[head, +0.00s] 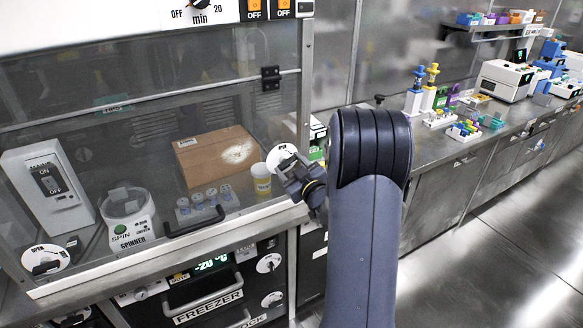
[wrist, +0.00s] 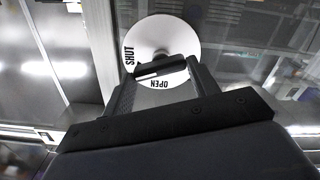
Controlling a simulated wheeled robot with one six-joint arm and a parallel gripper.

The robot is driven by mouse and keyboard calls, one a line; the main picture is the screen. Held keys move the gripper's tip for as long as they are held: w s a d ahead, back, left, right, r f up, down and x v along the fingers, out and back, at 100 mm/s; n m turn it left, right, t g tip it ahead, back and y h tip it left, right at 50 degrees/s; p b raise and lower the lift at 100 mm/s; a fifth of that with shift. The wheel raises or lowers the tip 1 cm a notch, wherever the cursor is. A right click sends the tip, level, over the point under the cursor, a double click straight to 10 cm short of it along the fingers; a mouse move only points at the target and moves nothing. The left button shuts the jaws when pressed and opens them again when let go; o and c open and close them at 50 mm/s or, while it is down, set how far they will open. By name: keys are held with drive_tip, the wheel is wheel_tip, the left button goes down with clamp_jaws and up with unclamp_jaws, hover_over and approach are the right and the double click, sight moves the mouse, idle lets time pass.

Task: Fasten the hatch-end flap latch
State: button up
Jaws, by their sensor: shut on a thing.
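A round white latch dial (head: 284,157) is at the right end of the glass-fronted cabinet, partly hidden by my gripper (head: 297,178). In the wrist view the dial (wrist: 178,36) reads SHUT at its left and OPEN at its bottom. A dark latch handle (wrist: 160,67) stands out from its middle. My gripper (wrist: 160,76) has its fingers on either side of this handle and is shut on it. The handle lies nearly level in the wrist view, its left end near the lower left rim, between the two words.
Another white dial (head: 46,261) is at the far left. The freezer (head: 205,290) is below. The floor (head: 500,260) at right is clear.

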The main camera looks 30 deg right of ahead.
drive_tip(key=shift+f+m+b, duration=0.1)
drive_tip(key=shift+m+b, duration=0.45)
drive_tip(key=shift+m, duration=0.35)
drive_tip(key=shift+d+m, duration=0.1)
drive_tip(key=shift+m, duration=1.2)
drive_tip(key=o, duration=1)
drive_tip(key=s+b, duration=0.1)
drive_tip(key=s, duration=0.4)
drive_tip(key=s+b, duration=0.1)
drive_tip(key=s, duration=0.4)
drive_tip(key=shift+s+d, duration=0.2)
drive_tip(key=shift+s, duration=0.2)
